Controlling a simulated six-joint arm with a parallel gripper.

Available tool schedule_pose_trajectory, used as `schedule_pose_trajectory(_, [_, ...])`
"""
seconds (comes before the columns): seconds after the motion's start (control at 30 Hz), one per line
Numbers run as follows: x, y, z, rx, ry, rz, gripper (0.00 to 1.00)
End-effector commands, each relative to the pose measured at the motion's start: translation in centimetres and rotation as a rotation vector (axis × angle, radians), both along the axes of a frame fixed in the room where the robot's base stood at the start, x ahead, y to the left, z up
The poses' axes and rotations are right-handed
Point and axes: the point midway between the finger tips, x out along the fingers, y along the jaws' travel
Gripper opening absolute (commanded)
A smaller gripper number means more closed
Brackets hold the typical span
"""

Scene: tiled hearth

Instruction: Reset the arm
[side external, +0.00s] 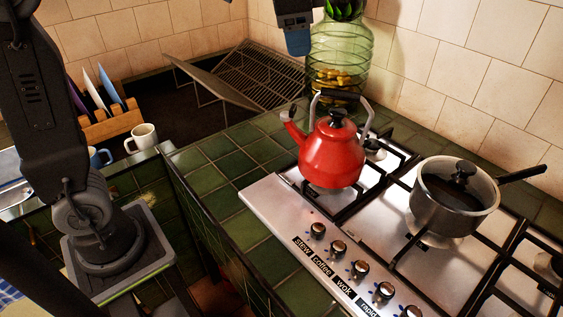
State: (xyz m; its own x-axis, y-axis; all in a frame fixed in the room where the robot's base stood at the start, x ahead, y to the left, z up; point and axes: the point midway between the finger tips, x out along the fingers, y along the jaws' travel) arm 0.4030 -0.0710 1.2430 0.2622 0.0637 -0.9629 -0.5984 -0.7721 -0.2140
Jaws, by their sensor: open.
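The end of my arm shows at the top edge, with part of my gripper (297,38) pointing down as a dark blue-grey block. Its upper part is cut off by the frame, and the gap between its fingers cannot be made out. I see nothing held in it. It appears above the counter, left of the green glass jar (340,58) in the picture and apart from the red kettle (333,157).
The kettle and a lidded steel pot (447,212) stand on the gas hob (285,205). A wire rack (245,75) lies behind. Green tiles before the hob are clear.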

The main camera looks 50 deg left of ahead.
Motion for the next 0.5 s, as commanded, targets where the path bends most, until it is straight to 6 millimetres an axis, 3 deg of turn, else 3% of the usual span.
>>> schedule_pose_trajectory(0.03, [-2.1,0.5,-0.1,-0.022,-0.025,0.053,0.53])
schedule_pose_trajectory(0.27, [-10.3,1.6,-3.4,-0.137,-0.125,0.293,0.53])
schedule_pose_trajectory(0.5, [-17.2,2.2,-8.9,-0.255,-0.207,0.516,0.53])
